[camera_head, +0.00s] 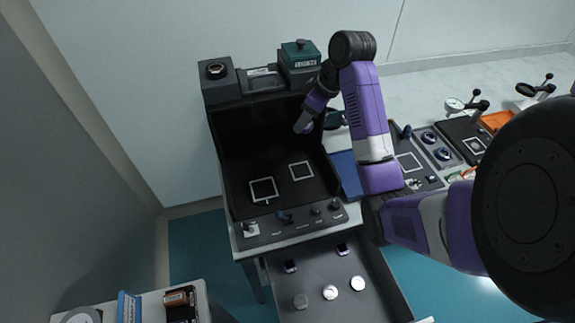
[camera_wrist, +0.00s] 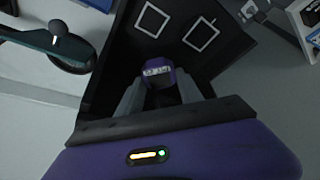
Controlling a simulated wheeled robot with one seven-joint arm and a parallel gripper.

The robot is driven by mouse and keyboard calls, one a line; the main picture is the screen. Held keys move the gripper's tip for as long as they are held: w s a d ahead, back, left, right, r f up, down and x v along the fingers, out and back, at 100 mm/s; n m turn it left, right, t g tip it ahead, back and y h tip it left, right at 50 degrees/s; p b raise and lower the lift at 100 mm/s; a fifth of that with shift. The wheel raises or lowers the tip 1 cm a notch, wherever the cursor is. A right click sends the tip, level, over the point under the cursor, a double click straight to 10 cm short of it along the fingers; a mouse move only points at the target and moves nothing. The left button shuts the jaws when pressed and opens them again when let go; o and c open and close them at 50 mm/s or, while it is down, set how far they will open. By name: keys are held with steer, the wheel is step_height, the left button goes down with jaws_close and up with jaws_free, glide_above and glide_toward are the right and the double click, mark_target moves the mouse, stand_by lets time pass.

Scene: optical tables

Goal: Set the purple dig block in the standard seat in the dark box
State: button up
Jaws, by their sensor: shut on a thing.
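My gripper (camera_head: 304,126) is inside the dark box (camera_head: 235,140), high at its right rear. In the wrist view my gripper (camera_wrist: 160,90) is shut on the purple dig block (camera_wrist: 158,68), which has a pale lettered label. Only a little of the block shows in the head view. The box floor bears two white square outlines, a left one (camera_head: 263,178) with a small tick at its front and a right one (camera_head: 301,163). Both outlines look empty and lie apart from the held block. I cannot tell which is the standard seat.
A control panel with knobs (camera_head: 290,222) runs along the box's front. Below it, an open drawer (camera_head: 325,270) holds small purple pieces and several pale discs. A green-topped unit (camera_head: 300,62) stands on the box. A bench with trays (camera_head: 440,150) is at right.

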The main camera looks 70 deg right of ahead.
steer(key=b, duration=0.8)
glide_above(298, 170)
steer(key=s, duration=0.1)
step_height(298, 170, down, 14)
steer(key=shift+s+f, duration=0.15)
steer(key=shift+f, duration=0.1)
steer(key=shift+f+p, duration=0.3)
steer(key=shift+f, duration=2.4)
steer(key=shift+f, duration=0.15)
steer(key=o, duration=1.1)
steer(key=shift+p+v, duration=1.1)
steer(key=shift+v, duration=5.05)
